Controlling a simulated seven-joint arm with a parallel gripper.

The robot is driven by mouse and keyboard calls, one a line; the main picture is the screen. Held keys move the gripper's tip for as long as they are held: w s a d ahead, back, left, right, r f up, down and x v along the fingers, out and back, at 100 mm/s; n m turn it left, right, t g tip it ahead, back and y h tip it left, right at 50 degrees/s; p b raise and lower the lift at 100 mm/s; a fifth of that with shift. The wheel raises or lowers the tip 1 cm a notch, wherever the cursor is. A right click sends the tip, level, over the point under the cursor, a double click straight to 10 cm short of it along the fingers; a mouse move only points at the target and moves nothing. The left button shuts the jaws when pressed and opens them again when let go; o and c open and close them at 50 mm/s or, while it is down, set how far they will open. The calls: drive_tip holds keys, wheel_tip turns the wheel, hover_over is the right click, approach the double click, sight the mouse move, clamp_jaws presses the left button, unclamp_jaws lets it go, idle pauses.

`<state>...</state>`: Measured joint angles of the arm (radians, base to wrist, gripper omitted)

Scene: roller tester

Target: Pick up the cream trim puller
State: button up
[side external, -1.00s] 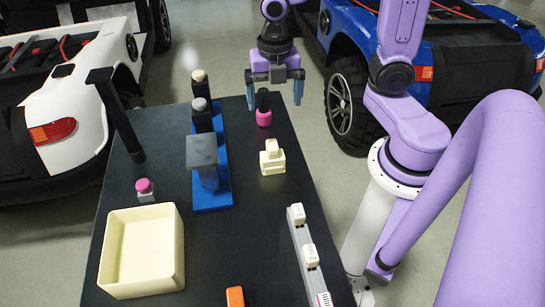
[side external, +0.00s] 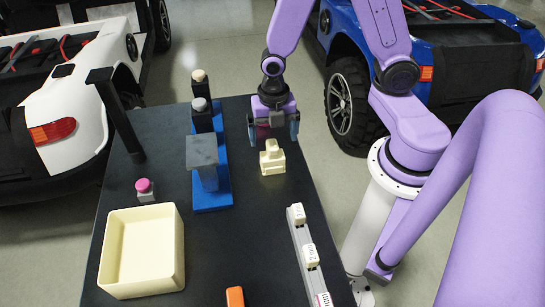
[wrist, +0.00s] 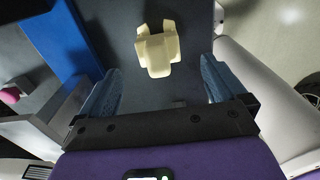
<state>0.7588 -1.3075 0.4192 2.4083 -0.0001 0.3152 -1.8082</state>
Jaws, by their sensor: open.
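The cream trim puller (side external: 272,158) is a small blocky piece with a raised knob, standing on the dark table in the side view. In the wrist view the cream trim puller (wrist: 157,50) lies beyond the fingertips, between their lines and apart from both. My gripper (side external: 272,132) is open, fingers pointing down, just behind and above the puller in the side view. Its blue fingers frame an empty gap in the wrist view (wrist: 160,76).
A blue rack (side external: 212,195) with grey and black blocks stands left of the puller. A cream bin (side external: 105,250) is front left, a grey strip with white pieces (side external: 297,240) front right. Table between puller and bin is partly clear.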

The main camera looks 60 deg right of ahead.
sight(272, 144)
drive_tip(key=shift+a+f, duration=0.15)
drive_tip(key=shift+f, duration=2.85)
drive_tip(key=c, duration=1.7)
drive_tip(key=shift+r, duration=0.1)
drive_tip(key=shift+r, duration=4.95)
